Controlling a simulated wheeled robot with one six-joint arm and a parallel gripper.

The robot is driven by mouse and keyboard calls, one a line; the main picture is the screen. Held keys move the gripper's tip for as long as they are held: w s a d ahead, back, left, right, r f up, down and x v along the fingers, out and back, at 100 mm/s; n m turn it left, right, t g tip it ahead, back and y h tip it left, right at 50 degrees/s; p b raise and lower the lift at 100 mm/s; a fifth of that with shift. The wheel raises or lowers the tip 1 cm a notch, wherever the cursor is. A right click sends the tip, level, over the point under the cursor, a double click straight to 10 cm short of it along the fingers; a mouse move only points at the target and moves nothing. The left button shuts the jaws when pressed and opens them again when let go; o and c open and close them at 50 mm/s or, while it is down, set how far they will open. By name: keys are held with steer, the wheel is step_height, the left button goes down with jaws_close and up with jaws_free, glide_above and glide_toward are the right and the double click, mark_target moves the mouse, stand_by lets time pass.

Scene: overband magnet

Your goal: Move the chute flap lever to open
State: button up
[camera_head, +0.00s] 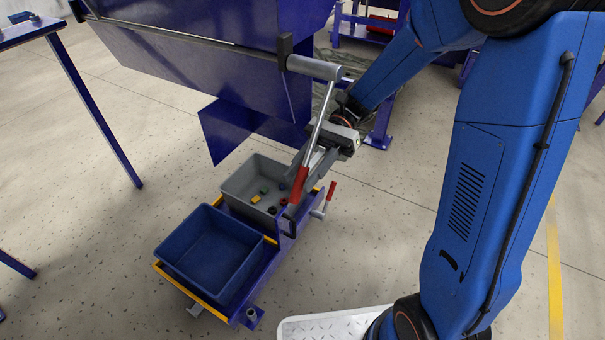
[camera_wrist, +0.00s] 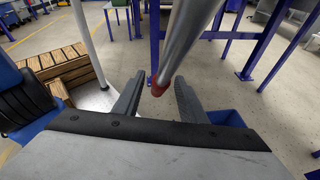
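The chute flap lever (camera_head: 318,118) is a silver rod with a red grip (camera_head: 299,186), hanging down and tilted from a grey pivot below the purple chute (camera_head: 190,60). In the wrist view the rod (camera_wrist: 190,35) comes down from the top, and its red end (camera_wrist: 160,86) shows between the fingers. My gripper (camera_head: 302,158) is beside the lower part of the lever in the head view, partly hidden behind it. In the wrist view my gripper (camera_wrist: 160,82) is open, with gaps between the fingers and the red end. Contact cannot be made out.
Below stand a grey bin (camera_head: 238,182) with several small coloured pieces and an empty blue bin (camera_head: 210,250) on a yellow-edged stand. A smaller red-handled lever (camera_head: 330,192) is at the stand's right side. A purple table (camera_head: 25,32) is at the left.

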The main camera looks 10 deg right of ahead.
steer(key=v, duration=1.7)
steer(key=s+d+n+t+h, duration=0.5)
steer(key=s+d+t, duration=0.1)
steer(key=s, duration=0.5)
steer(key=s+d+f+n+t+h, duration=0.1)
steer(key=s+d+n+t+h, duration=0.4)
steer(key=s+t, duration=0.4)
steer(key=shift+s+d, duration=0.7)
steer(key=shift+s, duration=0.2)
